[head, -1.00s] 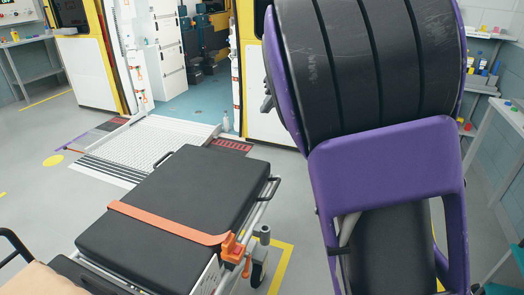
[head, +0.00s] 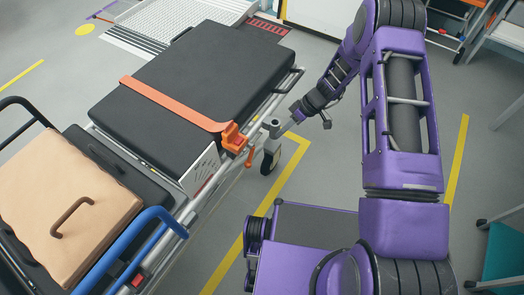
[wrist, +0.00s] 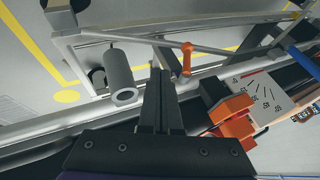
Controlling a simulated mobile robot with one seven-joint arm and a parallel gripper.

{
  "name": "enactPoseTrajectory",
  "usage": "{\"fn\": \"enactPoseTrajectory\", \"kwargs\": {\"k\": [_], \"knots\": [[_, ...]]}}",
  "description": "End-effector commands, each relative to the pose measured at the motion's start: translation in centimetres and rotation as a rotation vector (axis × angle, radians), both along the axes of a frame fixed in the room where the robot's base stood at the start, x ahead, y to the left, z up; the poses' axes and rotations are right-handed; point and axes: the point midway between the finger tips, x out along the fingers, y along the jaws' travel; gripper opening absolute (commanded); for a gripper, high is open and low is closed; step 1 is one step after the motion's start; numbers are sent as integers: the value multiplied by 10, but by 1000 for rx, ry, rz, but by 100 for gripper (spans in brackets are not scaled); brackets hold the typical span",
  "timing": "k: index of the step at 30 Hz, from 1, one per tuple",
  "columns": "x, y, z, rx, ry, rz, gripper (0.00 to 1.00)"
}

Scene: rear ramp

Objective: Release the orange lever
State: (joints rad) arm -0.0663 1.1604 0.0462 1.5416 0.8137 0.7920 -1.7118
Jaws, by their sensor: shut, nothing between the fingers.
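The orange lever (head: 250,157) hangs under the stretcher's side rail, below an orange strap buckle (head: 233,138). In the wrist view the lever (wrist: 187,60) is a short orange handle by a silver bar, just right of my fingertips and apart from them in the picture. My gripper (head: 289,127) is beside the stretcher, right of the lever and close to a grey upright cylinder (head: 274,126). In the wrist view my gripper (wrist: 161,75) has its dark fingers together with nothing between them. The buckle also shows in the wrist view (wrist: 235,108), near a scale plate with numbers.
The stretcher's black mattress (head: 190,80) is crossed by an orange strap (head: 170,102). A tan case (head: 62,205) and a blue rail (head: 130,245) are at the lower left. A white ramp (head: 185,25) lies behind. Floor right of my arm is mostly clear.

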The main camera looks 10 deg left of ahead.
Motion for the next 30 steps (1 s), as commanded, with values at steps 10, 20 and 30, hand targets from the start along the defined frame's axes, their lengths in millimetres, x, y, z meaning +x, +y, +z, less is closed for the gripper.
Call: {"fn": "enactPoseTrajectory", "kwargs": {"k": [10,20,30], "knots": [[-5,3,-6,23,4,13,0],[-10,15,-24,22,6,14,0],[-25,55,-82,20,6,15,0]]}}
